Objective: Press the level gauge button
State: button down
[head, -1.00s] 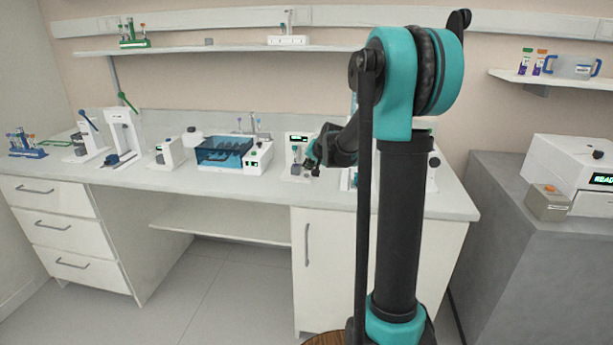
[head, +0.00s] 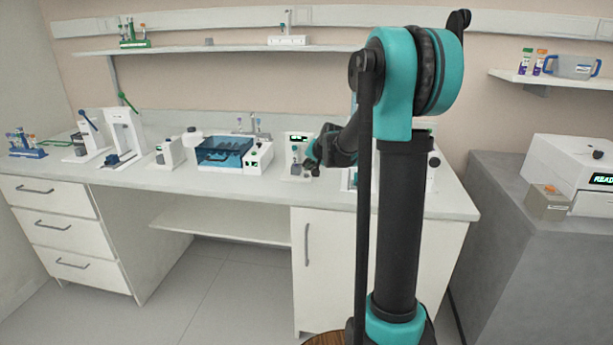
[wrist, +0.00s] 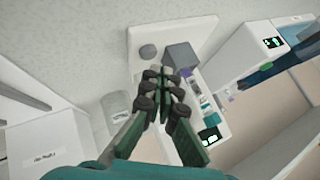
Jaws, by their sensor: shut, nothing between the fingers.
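A white instrument with a small green display (head: 297,138) stands on the bench, and I take it to be the level gauge. In the wrist view its white base (wrist: 190,32) carries a grey block (wrist: 182,57) and a round grey button (wrist: 147,52). My gripper (wrist: 161,72) is shut and empty, with its fingertips over the base beside the block and close to the button. I cannot tell whether they touch anything. In the head view my gripper (head: 309,164) is at the instrument's front right, and my arm hides part of that area.
A blue-lidded bath (head: 224,152) stands just left of the instrument. Several other devices and a tube rack (head: 26,146) stand farther left on the white bench (head: 240,184). A grey counter (head: 500,195) with a white machine is on the right.

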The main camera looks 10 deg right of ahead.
aim_at(308, 177)
dwell(0.4)
jog(key=shift+f, duration=0.4)
jog(key=shift+f, duration=0.45)
dwell(0.7)
jog(key=shift+r, duration=0.85)
jog(key=shift+r, duration=2.55)
jog(key=shift+s+f, duration=0.1)
